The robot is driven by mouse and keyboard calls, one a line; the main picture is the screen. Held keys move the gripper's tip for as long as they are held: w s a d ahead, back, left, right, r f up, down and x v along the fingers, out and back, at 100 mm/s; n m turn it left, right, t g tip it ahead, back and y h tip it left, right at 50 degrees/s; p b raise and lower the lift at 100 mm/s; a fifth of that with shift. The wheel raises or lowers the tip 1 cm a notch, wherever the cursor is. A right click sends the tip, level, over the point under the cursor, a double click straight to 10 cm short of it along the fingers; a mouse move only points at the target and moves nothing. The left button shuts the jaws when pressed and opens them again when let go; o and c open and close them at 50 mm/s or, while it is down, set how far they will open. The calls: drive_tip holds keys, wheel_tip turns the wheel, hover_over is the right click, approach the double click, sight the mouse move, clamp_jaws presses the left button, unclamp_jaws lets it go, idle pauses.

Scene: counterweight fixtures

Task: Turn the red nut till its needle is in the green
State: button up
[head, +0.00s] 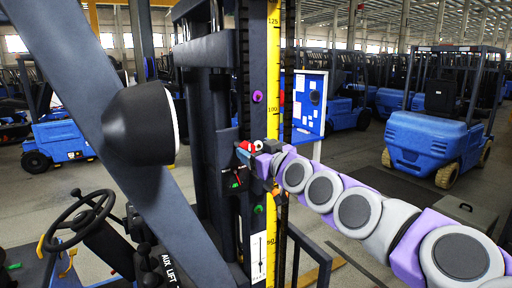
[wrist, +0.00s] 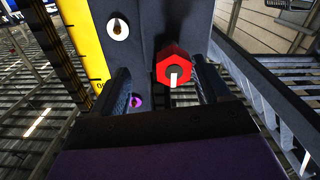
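The red nut (wrist: 174,65) is a hexagon with a white mark on its lower face, set on a dark plate in the wrist view. My gripper (wrist: 164,75) is open, with one dark finger on each side below the nut; I cannot tell if they touch it. In the head view my gripper (head: 262,166) is at the mast, beside a small red part (head: 246,146). A small green mark (head: 236,184) shows below the gripper in the head view.
A yellow scale (head: 272,60) runs up the mast. A purple knob (head: 257,97) is above my gripper and a green knob (head: 258,209) below it. A dark diagonal beam (head: 80,75) and a steering wheel (head: 76,220) fill the left. Blue forklifts (head: 432,145) stand behind.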

drive_tip(key=a, duration=0.1)
drive_tip(key=w+a, duration=0.1)
drive_tip(key=a, duration=0.1)
drive_tip(key=shift+w+a+f, duration=0.25)
drive_tip(key=shift+w+f, duration=0.05)
drive_tip(key=shift+s+a, duration=0.1)
drive_tip(key=shift+a, duration=0.4)
drive_tip(key=d, duration=0.2)
drive_tip(key=shift+s+d+r, duration=0.25)
drive_tip(key=shift+d, duration=0.1)
drive_tip(key=c, duration=0.3)
drive_tip(key=shift+d, duration=0.15)
drive_tip(key=shift+c, duration=0.9)
drive_tip(key=shift+s+a, duration=0.1)
drive_tip(key=shift+a, duration=0.2)
drive_tip(key=shift+c, duration=1.4)
drive_tip(key=shift+a, duration=0.1)
drive_tip(key=c, duration=0.3)
